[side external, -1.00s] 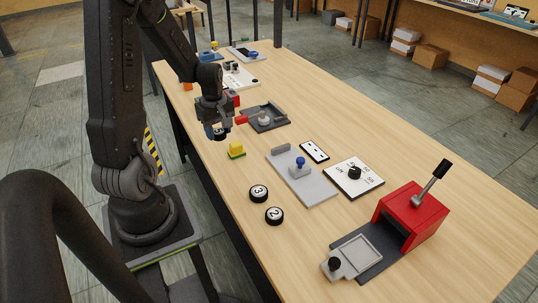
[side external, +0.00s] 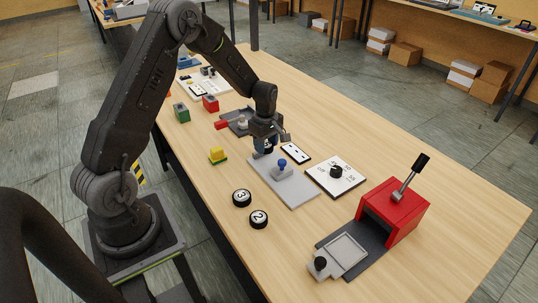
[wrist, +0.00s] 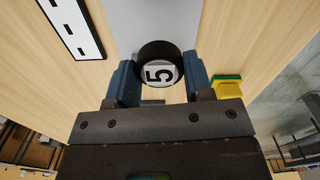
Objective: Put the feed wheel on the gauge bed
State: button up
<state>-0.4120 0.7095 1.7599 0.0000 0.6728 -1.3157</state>
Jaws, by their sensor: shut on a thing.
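My gripper (side external: 266,149) is shut on a black wheel (wrist: 160,65) with a white face marked 5. In the wrist view its blue finger pads press the wheel from both sides. In the side external view the wheel (side external: 268,145) is partly hidden by the fingers. The grey gauge bed (side external: 293,192) lies flat on the bench, with a blue-knobbed piece on it. My gripper holds the wheel above the bed's far end. The bed also shows behind the wheel in the wrist view (wrist: 150,18). I cannot tell the height gap.
Black wheels marked 3 (side external: 242,198) and 2 (side external: 259,218) lie on the bench near the bed. A yellow-green block (side external: 217,155) sits to the left. A black-and-white strip (side external: 296,153), a dial plate (side external: 337,177) and a red lever machine (side external: 395,212) stand to the right.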

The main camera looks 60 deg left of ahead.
aim_at(269, 162)
jog(key=shift+w+d+f, duration=0.35)
jog(key=shift+f, duration=1.95)
jog(key=shift+f, duration=0.15)
jog(key=o, duration=1)
